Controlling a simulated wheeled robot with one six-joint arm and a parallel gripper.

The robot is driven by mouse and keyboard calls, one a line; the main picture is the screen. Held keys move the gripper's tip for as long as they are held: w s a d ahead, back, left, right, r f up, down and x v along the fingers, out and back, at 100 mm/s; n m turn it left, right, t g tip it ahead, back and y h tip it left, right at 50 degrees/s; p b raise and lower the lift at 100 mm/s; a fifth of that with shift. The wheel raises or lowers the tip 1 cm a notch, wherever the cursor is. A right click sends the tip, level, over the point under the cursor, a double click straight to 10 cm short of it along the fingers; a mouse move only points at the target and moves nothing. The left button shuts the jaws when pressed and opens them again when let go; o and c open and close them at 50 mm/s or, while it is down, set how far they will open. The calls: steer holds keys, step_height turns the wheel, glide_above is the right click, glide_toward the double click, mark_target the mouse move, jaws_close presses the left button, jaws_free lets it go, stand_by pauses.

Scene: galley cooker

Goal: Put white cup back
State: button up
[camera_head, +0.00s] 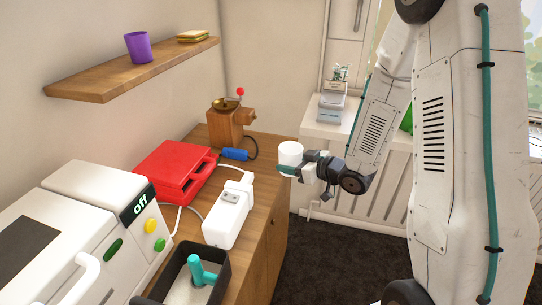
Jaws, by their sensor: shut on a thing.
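A white cup (291,152) is held in the air in the middle of the view, close to the right edge of the wooden counter (266,191). My gripper (292,168) is shut on the cup from the right. The gripper's fingers hide part of the cup's lower side. The cup looks upright. A purple cup (138,47) stands on the wooden wall shelf (130,75) at the upper left, and the shelf has free room beside it.
On the counter are a white cooker (55,225) marked "off", a red appliance (172,170), a wooden grinder (229,125), a white power block (229,213) and a dark bin (222,285) with a teal-handled thing. A sponge-like block (192,36) lies on the shelf. Dark floor (325,255) is clear.

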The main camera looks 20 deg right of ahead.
glide_above(273, 163)
steer(key=shift+f, duration=0.65)
step_height(273, 163, down, 3)
steer(key=shift+f, duration=0.2)
steer(key=o, duration=1.1)
steer(key=shift+f, duration=0.1)
steer(key=shift+s, duration=0.1)
